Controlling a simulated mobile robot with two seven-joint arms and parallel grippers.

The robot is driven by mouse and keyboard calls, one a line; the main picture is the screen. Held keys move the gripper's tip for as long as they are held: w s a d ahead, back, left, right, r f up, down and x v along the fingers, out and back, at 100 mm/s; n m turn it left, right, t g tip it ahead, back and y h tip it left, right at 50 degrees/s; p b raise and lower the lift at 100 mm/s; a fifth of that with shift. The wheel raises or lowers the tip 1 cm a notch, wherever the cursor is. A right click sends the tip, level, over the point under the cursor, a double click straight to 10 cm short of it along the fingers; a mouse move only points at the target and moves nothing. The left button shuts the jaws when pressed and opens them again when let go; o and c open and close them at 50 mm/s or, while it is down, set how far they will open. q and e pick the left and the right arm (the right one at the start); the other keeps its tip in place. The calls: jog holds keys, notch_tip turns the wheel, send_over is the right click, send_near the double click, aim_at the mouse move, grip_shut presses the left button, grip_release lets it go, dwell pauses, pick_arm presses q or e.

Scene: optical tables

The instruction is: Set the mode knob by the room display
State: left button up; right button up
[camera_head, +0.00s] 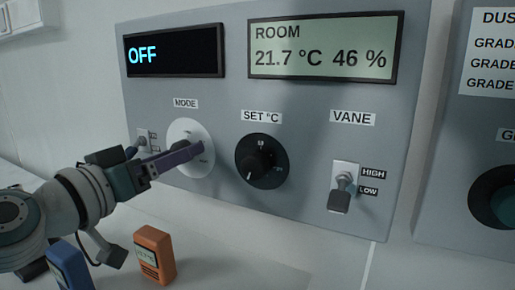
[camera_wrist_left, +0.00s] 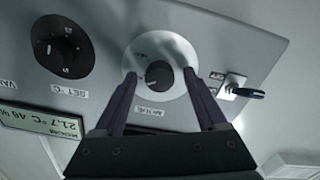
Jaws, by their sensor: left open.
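The room display (camera_head: 322,47) reads "ROOM 21.7 °C 46 %". The black display (camera_head: 172,52) left of it reads "OFF". The mode knob's white dial (camera_head: 203,166) is below the MODE label; my fingers hide the knob in the head view. My left gripper (camera_head: 196,148) is in front of the dial. In the left wrist view, the dark mode knob (camera_wrist_left: 159,75) lies between the tips of my open left gripper (camera_wrist_left: 160,76), with a visible gap on each side. I cannot tell the knob's setting. My right gripper is not in view.
The black SET °C knob (camera_head: 261,161) is right of the dial. The VANE lever (camera_head: 342,190) is farther right, beside HIGH and LOW labels. A small toggle switch (camera_wrist_left: 238,88) is close to the dial. An orange handheld device (camera_head: 154,255) and a blue one (camera_head: 70,267) stand below.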

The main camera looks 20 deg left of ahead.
pick_arm(q)
jog(key=shift+w, duration=0.15)
jog(key=shift+c, duration=0.2)
grip_shut()
dwell(0.4)
